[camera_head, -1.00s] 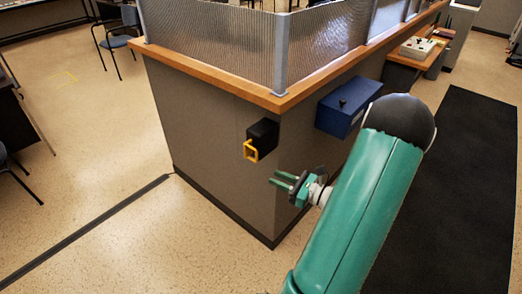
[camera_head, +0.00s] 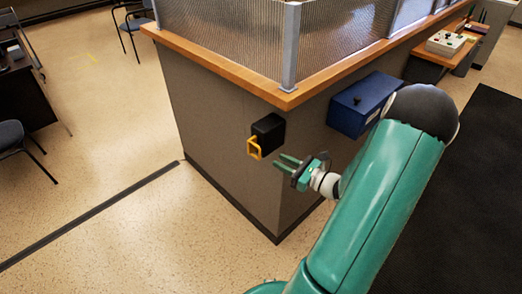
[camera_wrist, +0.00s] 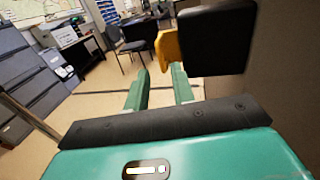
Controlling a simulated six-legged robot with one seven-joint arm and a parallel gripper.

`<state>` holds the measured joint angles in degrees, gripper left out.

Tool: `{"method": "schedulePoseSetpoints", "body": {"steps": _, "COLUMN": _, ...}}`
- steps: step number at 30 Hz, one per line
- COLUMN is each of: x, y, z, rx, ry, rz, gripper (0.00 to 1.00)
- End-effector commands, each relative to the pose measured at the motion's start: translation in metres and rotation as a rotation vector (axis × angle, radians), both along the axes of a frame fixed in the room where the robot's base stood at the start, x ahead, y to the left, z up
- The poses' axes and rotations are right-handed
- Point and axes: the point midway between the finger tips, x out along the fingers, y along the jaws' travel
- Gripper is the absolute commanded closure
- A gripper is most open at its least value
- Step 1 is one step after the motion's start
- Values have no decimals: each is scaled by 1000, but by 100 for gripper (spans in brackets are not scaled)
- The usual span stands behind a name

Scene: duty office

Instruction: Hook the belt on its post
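A black box (camera_head: 268,130) is fixed to the grey counter wall near its corner. A yellow open loop (camera_head: 249,148), seemingly the belt's end, sticks out from the box's front. My gripper (camera_head: 278,162) is just right of and slightly below the loop in the head view, its two green fingers apart and empty. In the wrist view, the gripper (camera_wrist: 160,74) is open, with the yellow loop (camera_wrist: 168,46) beyond the fingertips and the black box (camera_wrist: 215,38) up and right. No belt strap shows outside the box. I cannot make out a post.
The counter (camera_head: 225,150) has a wooden ledge (camera_head: 225,68) and ribbed glass panels above. A blue box (camera_head: 365,103) hangs on its right face. A dark strip (camera_head: 90,218) crosses the floor from the counter base. Chairs and desks stand at left; floor there is open.

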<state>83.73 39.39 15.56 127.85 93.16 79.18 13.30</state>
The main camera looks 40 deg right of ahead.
Motion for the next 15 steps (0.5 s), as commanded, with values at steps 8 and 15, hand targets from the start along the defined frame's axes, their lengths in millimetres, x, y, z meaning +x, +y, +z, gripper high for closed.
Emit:
{"method": "schedulePoseSetpoints", "body": {"steps": 8, "x": 55, "y": 13, "z": 0, "rx": 0, "ry": -1, "rz": 4, "gripper": 75}}
{"method": "schedulePoseSetpoints", "body": {"steps": 15, "x": 87, "y": 18, "z": 0, "rx": -1, "ry": 0, "rz": 2, "gripper": 75}}
